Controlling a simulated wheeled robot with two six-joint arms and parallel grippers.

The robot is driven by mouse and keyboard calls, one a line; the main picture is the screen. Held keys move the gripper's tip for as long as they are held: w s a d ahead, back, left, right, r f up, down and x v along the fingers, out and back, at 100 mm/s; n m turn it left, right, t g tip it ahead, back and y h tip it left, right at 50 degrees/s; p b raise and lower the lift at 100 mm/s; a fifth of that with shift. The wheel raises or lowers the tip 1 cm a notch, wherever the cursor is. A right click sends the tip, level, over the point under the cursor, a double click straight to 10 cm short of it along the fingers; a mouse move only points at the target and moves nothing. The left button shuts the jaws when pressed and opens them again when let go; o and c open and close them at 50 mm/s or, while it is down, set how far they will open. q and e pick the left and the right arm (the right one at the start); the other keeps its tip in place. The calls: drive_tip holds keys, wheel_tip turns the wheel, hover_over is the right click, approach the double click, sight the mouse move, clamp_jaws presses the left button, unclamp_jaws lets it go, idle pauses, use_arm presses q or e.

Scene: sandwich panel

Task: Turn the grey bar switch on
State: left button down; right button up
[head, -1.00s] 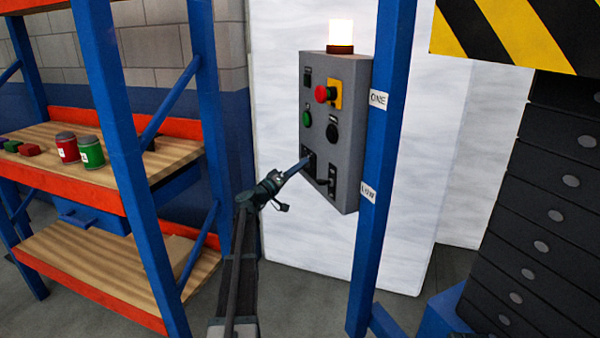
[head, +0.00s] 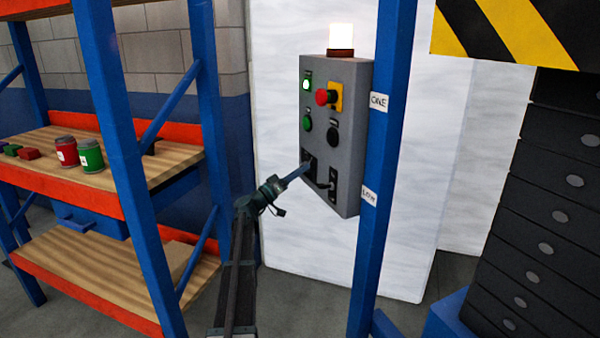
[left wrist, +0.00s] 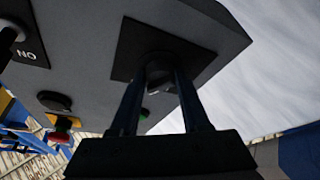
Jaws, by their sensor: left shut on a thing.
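The grey control panel (head: 345,130) stands upright with a lit lamp (head: 341,37) on top. At its lower left is the switch (head: 309,156) on a black plate, which I take as the grey bar switch. My left gripper (head: 306,166) is shut on it. In the left wrist view, the two fingers (left wrist: 160,80) reach to the black plate (left wrist: 195,50); the switch's handle is mostly hidden between them, so I cannot read its position. A small indicator (head: 306,85) at the panel's upper left glows green-white. My right gripper is not in view.
A second lever switch (head: 332,185) sits close right of the gripper. A red mushroom button (head: 325,97), green button (head: 307,123) and black knob (head: 332,133) are above. A blue post (head: 385,150) stands right of the panel; a shelf rack (head: 120,130) stands left.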

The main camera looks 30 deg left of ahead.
use_arm(q)
drive_tip(key=shift+c, duration=2)
unclamp_jaws()
drive_tip(key=shift+s+f, duration=0.1)
drive_tip(key=b+v, duration=0.4)
drive_tip(key=v, duration=0.9)
drive_tip(key=shift+s+b, duration=0.25)
drive_tip(key=shift+b, duration=0.05)
drive_tip(key=shift+a, duration=0.15)
drive_tip(key=shift+f, duration=0.1)
